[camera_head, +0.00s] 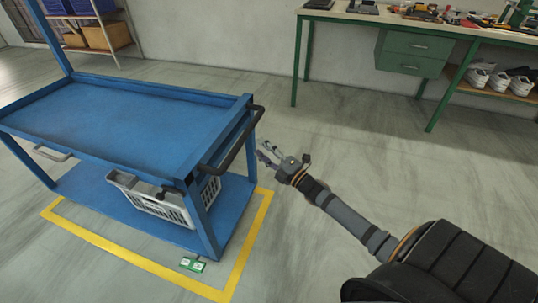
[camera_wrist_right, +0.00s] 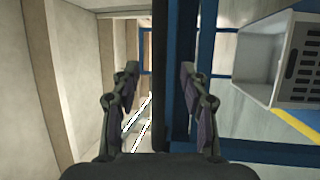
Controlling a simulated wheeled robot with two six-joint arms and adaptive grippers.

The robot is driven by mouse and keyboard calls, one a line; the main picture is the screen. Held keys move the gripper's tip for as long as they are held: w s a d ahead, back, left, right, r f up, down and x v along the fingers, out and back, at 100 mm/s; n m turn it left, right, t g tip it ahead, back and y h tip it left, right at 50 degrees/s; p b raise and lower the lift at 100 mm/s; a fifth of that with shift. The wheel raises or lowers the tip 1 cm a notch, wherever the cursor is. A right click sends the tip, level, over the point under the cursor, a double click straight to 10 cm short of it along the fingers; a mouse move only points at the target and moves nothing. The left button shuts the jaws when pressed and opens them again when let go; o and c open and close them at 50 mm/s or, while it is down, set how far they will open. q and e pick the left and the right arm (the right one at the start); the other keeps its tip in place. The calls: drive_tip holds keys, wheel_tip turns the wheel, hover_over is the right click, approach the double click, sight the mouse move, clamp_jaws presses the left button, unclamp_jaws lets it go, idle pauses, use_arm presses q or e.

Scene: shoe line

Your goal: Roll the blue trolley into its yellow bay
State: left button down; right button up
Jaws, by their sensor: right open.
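The blue trolley (camera_head: 130,115) stands at the left of the head view, its near and right sides inside the yellow lines of the bay (camera_head: 242,258). My right gripper (camera_head: 262,152) is open and empty just right of the handle, with a small gap showing in the head view. My left gripper is not in view.
A grey crate (camera_head: 165,205) sits on the trolley's lower shelf. A small green-and-white tag (camera_head: 192,264) shows by the bay's near line. A green workbench (camera_head: 412,50) with shoes stands at back right, a storage rack (camera_head: 100,38) at back left. The floor between is clear.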

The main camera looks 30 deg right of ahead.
drive_tip(key=shift+v, duration=1.55)
